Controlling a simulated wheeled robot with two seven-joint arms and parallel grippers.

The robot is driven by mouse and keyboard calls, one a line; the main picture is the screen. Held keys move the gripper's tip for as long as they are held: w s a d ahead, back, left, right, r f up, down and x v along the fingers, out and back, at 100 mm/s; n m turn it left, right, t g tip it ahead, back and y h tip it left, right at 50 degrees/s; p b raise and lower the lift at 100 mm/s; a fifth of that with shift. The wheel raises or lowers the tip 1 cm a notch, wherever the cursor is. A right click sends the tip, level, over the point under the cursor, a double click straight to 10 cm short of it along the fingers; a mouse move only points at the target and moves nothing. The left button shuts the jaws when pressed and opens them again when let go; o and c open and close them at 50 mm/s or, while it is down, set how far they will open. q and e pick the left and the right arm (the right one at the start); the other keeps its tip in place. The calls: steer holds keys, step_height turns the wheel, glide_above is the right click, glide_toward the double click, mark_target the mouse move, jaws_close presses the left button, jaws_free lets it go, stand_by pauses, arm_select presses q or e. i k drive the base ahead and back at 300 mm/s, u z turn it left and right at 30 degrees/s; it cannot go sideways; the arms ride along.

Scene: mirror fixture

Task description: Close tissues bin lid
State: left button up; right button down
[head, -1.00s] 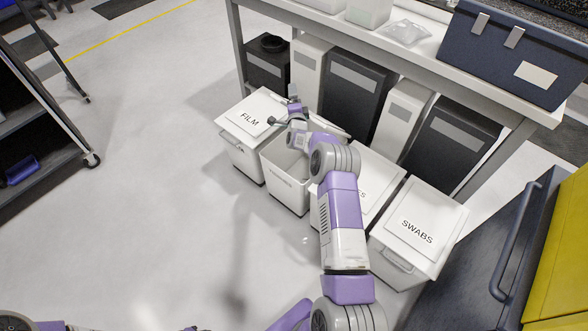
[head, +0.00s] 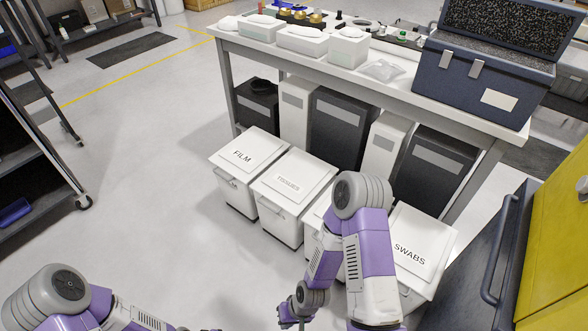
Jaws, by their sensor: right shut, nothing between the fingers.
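The tissues bin (head: 283,215) is a white bin with a flat white lid (head: 288,178) labelled TISSUES. The lid lies down over the bin's mouth and looks shut, level with the lids beside it. My right gripper (head: 291,320) is low at the bottom of the head view, in front of the bins and apart from the tissues bin. It is shut and empty. My left arm (head: 65,290) comes in at the lower left; its gripper is below the picture's edge.
The film bin (head: 245,153) stands left of the tissues bin, the swabs bin (head: 411,250) at the right. My right arm hides most of the bin between. A workbench (head: 400,92) stands behind, a dark cabinet (head: 470,265) at the right.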

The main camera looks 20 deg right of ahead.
mark_target(293, 181)
steer(key=z, duration=0.15)
steer(key=i, duration=1.2)
steer(key=u, duration=0.4)
